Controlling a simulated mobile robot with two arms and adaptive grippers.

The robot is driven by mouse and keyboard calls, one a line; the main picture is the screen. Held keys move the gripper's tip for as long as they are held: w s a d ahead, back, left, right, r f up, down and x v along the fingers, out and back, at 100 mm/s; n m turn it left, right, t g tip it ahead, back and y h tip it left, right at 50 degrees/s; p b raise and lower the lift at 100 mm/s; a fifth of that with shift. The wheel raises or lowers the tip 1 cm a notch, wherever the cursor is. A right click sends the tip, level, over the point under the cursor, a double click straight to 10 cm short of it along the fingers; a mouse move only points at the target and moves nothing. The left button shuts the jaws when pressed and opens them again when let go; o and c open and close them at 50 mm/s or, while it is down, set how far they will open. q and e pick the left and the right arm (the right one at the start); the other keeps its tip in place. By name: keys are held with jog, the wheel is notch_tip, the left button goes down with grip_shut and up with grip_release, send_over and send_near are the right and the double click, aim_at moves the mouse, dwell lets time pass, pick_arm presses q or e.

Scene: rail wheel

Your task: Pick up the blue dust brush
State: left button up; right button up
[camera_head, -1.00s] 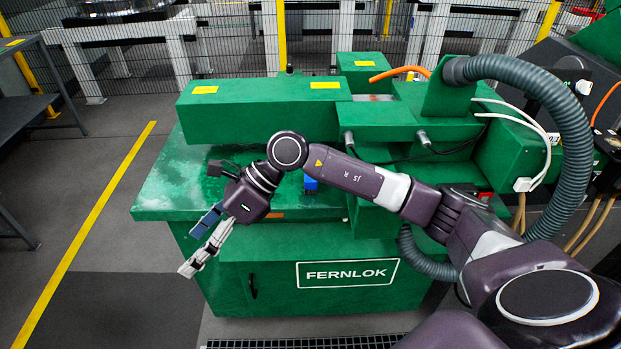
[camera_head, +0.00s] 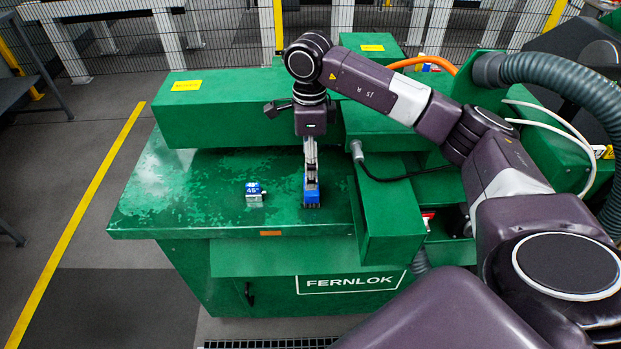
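The blue dust brush (camera_head: 312,195) stands on the green machine's worn table top (camera_head: 170,195), left of a raised green block. My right gripper (camera_head: 311,172) points straight down at the brush, and its pale fingers reach the brush's top. The fingers are seen edge-on, one behind the other, so I cannot tell whether they are open or shut on the brush. My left gripper is not in view.
A small blue and white block marked 45° (camera_head: 255,194) sits left of the brush. A long green housing (camera_head: 215,112) rises behind. A green block (camera_head: 390,215) and dark cable (camera_head: 400,177) lie to the right. The table's left part is clear.

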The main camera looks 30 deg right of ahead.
jog(key=shift+s+a+f+p, duration=0.15)
jog(key=shift+s+f+p, duration=0.15)
jog(key=shift+f, duration=0.3)
jog(key=shift+s+a+f+p, duration=0.1)
jog(key=shift+s+f+p, duration=0.2)
jog(key=shift+f, duration=0.25)
notch_tip(320, 180, down, 4)
jog(key=shift+d+r+p, duration=0.1)
jog(key=shift+p, duration=0.5)
jog(key=shift+f, duration=0.35)
jog(key=shift+c, duration=0.2)
jog(key=c, duration=0.5)
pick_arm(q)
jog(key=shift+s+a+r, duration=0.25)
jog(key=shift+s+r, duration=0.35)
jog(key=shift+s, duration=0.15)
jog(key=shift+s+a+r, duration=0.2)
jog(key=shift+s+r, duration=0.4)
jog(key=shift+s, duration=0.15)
pick_arm(e)
jog(key=c, duration=0.7)
